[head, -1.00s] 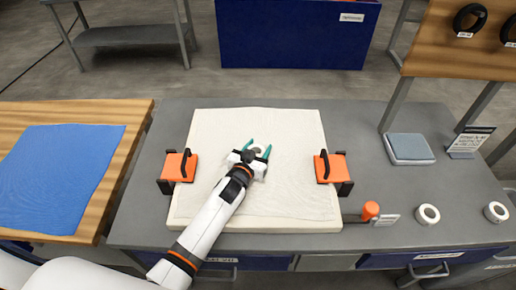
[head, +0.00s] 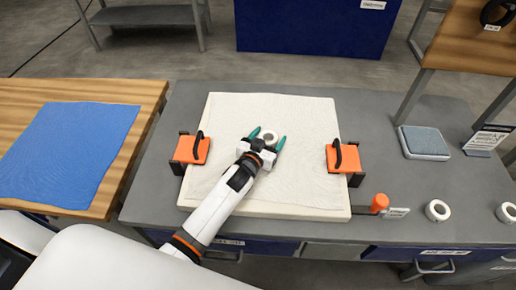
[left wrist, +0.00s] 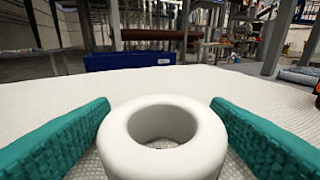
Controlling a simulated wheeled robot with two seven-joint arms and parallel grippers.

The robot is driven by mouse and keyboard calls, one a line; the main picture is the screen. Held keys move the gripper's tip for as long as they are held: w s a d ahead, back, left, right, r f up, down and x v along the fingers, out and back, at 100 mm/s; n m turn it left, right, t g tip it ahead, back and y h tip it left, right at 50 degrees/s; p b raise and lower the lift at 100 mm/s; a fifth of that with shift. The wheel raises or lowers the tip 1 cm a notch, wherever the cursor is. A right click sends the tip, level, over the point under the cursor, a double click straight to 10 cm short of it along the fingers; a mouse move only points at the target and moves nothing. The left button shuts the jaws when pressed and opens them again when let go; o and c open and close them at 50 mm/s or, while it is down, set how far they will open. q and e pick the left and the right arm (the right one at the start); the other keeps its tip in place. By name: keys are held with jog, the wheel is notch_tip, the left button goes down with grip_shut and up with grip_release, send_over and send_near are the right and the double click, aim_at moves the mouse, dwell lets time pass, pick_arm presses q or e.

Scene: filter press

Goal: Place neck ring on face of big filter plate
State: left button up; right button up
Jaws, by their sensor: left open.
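The white neck ring (head: 269,137) lies near the middle of the big filter plate (head: 305,120), which is covered in pale woven cloth. In the left wrist view the ring (left wrist: 163,140) rests flat on the cloth, its hole facing up. My left gripper (head: 268,138) is open, with one teal finger on each side of the ring. In the left wrist view gaps show between the ring and both fingers (left wrist: 160,125). My right gripper is not in view.
Orange clamps with black handles stand at the plate's left (head: 191,149) and right (head: 344,158) edges. An orange knob (head: 379,202) and white rolls (head: 437,210) sit at right. A blue cloth (head: 70,150) lies on the wooden table at left. A blue-grey pad (head: 424,142) lies at back right.

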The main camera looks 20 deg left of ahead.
pick_arm(q)
jog(key=s, duration=0.3)
jog(key=s+r, duration=0.1)
jog(key=s, duration=0.3)
jog(key=s+a+r, duration=0.1)
jog(key=s, duration=0.2)
jog(key=shift+s+r, duration=0.1)
jog(key=shift+s, duration=0.1)
